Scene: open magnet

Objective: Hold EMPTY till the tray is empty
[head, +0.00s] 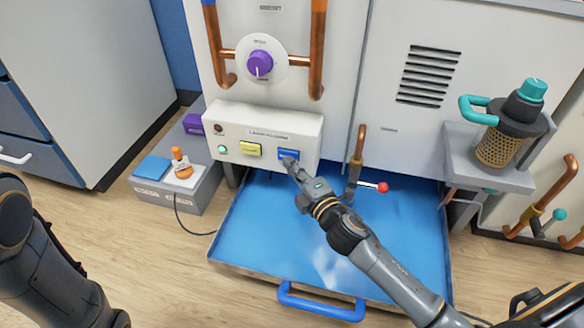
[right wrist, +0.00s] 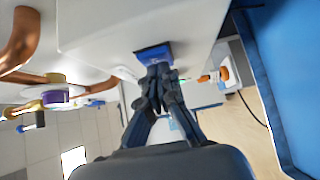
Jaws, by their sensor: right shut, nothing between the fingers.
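A white control box (head: 262,133) on the front of the cabinet carries a green light, a yellow button (head: 250,149) and a blue button (head: 287,153). The button labels are too small to read. My right gripper (head: 290,163) is shut, its fingertips at the blue button. In the right wrist view, the closed fingertips (right wrist: 158,74) meet the lower edge of the blue button (right wrist: 153,53) and seem to touch it. The tray (head: 235,228), pulled out below, has a glossy blue inside with bright reflections; I cannot tell how much liquid it holds. My left gripper is out of view.
A copper pipe (head: 357,150) with a red-knobbed lever (head: 374,186) hangs over the tray, right of my right gripper. A purple dial (head: 259,64) sits above the box. A grey shelf (head: 505,174) holds a mesh-sided container (head: 500,140). A grey stand (head: 158,190) is left.

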